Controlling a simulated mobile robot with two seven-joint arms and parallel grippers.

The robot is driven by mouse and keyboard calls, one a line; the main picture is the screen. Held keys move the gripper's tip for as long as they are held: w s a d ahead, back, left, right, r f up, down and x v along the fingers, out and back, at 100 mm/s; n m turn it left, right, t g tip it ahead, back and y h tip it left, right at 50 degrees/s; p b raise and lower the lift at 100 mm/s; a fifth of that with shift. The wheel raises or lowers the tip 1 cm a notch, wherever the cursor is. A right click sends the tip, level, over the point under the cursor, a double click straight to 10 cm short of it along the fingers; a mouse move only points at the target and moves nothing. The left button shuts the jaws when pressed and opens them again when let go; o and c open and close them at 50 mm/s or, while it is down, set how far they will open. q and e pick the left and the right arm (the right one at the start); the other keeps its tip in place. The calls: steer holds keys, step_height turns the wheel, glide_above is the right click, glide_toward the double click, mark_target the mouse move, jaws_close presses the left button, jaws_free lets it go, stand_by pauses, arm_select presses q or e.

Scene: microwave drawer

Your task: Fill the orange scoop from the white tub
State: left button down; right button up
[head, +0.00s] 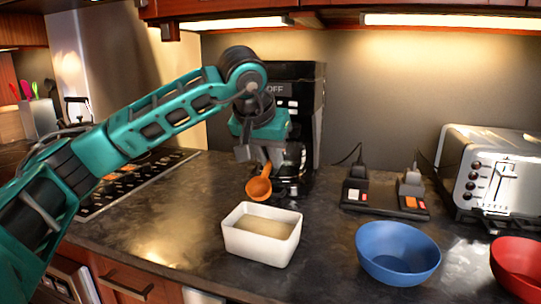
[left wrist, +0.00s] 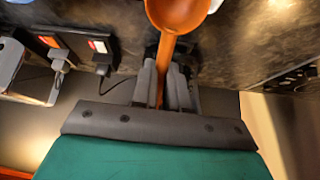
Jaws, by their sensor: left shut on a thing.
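An orange scoop (head: 259,188) hangs tilted, bowl end down, above the back left part of the white tub. My left gripper (head: 262,160) is shut on the scoop's handle. In the left wrist view the handle of the scoop (left wrist: 180,12) runs between the two fingers of my left gripper (left wrist: 165,85). The white tub (head: 258,246) stands on the counter and holds a pale, level filling. The scoop is apart from the tub's filling. The inside of the scoop's bowl shows orange, with no filling that I can make out. My right gripper does not show.
A blue bowl (head: 398,254) stands right of the tub, and a red bowl (head: 520,268) is at the right edge. A black coffee machine (head: 305,100) stands behind my gripper. A toaster (head: 490,172) and a black switch box (head: 385,198) stand at the back right.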

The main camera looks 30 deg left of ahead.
arm_select(q)
steer(key=shift+f+b, duration=0.55)
steer(key=shift+f, duration=0.2)
steer(key=shift+f+b, duration=3.05)
steer(key=shift+f, duration=1.45)
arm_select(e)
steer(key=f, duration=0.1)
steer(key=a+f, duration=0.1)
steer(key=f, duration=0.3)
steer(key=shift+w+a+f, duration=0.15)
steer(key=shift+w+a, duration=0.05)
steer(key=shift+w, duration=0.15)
